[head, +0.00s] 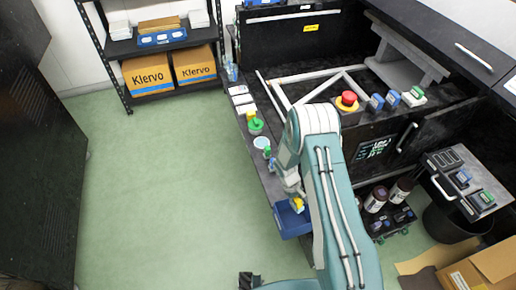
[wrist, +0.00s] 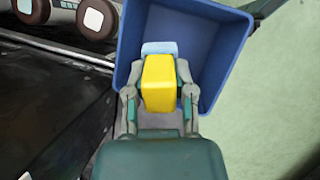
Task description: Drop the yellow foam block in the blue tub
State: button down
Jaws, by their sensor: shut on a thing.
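The yellow foam block (wrist: 159,84) is between the two fingers of my gripper (wrist: 157,92) in the wrist view, and the fingers are shut on it. The blue tub (wrist: 225,62) lies behind and below the block in that view, with its open inside facing the camera. A light blue item (wrist: 157,47) shows just beyond the block; I cannot tell what it is. In the head view the block (head: 298,204) is a small yellow patch at my gripper (head: 296,197), over the blue tub (head: 289,222) beside the bench. The arm hides part of the tub.
A low cart with brown bottles (head: 376,199) stands right of my arm. Shelves with Klervo boxes (head: 147,74) stand behind. The green floor at left is clear.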

jog(key=shift+d+f, duration=0.35)
jog(key=shift+f, duration=0.3)
jog(key=shift+d+f, duration=0.3)
jog(key=shift+f, duration=0.3)
jog(key=shift+a+f, duration=0.1)
jog(key=shift+f, duration=0.05)
jog(key=shift+a, duration=0.3)
jog(key=c, duration=0.6)
grip_release()
jog(key=shift+o, duration=1.1)
jog(key=shift+d, duration=0.2)
jog(key=v, duration=1.2)
